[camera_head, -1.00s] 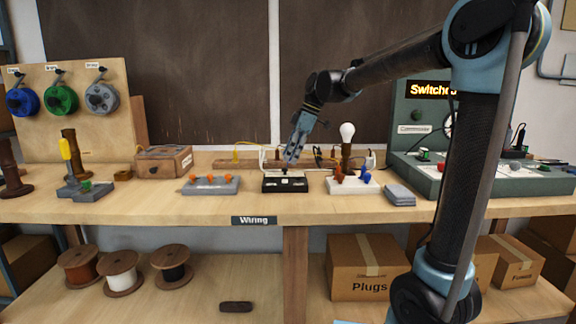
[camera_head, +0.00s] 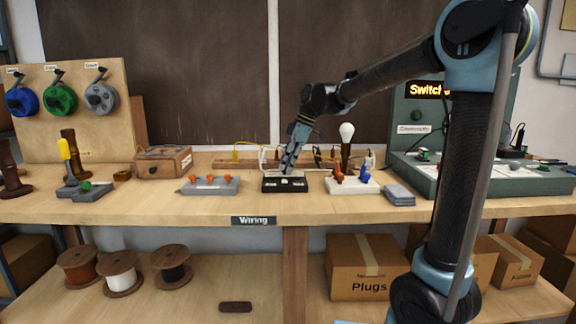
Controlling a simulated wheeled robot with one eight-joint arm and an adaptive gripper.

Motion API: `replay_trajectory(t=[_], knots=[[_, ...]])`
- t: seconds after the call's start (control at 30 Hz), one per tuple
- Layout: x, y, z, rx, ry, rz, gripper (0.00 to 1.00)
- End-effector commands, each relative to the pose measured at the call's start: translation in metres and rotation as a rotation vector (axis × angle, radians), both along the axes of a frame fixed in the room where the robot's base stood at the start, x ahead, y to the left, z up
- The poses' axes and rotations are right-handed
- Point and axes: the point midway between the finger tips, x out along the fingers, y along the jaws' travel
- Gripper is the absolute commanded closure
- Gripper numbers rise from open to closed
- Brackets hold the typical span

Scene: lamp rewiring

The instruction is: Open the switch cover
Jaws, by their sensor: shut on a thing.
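The switch is a small black box (camera_head: 284,188) with white marks on its top, at the front middle of the workbench. Its cover (camera_head: 284,181) appears to lie flat on top, though it is too small to tell exactly. My gripper (camera_head: 287,171) points steeply down and its fingertips meet the top rear of the box. It is shut on what looks like a part of the switch cover. The fingertips hide the exact place of contact.
An orange-knobbed grey block (camera_head: 209,186) stands left of the switch. A light bulb (camera_head: 347,132) and wires stand behind. The bench front edge (camera_head: 190,214) is clear.

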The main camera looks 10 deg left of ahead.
Motion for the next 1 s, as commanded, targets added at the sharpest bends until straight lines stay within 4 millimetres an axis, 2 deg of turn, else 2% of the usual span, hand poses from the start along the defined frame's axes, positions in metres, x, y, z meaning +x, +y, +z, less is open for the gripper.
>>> replay_trajectory(t=[0.27, 1.0], knots=[[0.003, 0.001, 0.001, -0.011, 0.042, 0.0, 1.0], [0.026, 0.006, 0.008, -0.111, 0.457, -0.001, 1.0]])
